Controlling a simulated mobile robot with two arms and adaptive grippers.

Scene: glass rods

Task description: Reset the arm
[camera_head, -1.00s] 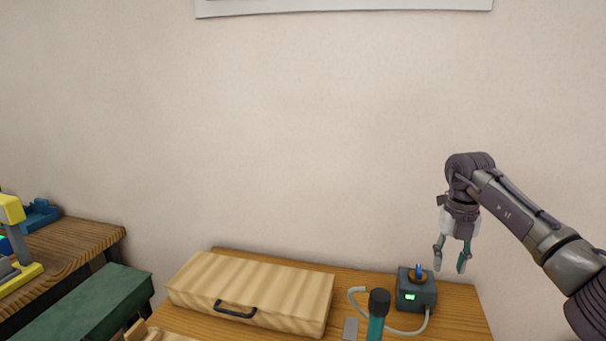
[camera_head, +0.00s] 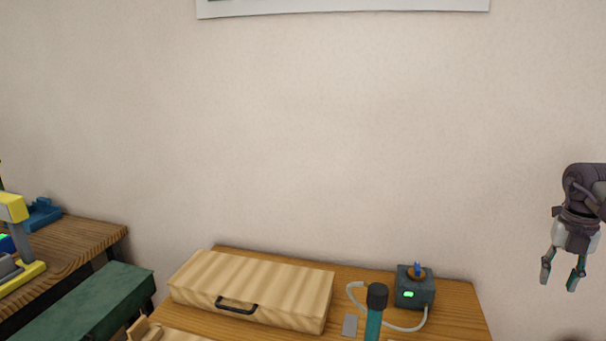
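My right gripper (camera_head: 559,284) hangs at the right edge of the view, fingers pointing down and spread apart. Nothing is between its fingers. It is in the air, to the right of the wooden table (camera_head: 455,312) and above its level. Most of my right arm is cut off by the picture's edge. My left gripper is not in view.
On the table stand a striped wooden case (camera_head: 250,286) with a black handle, a grey box (camera_head: 415,289) with a green display and a cable, and a teal tool (camera_head: 374,312) with a black top. A second table (camera_head: 75,245) and green bench (camera_head: 85,305) are left.

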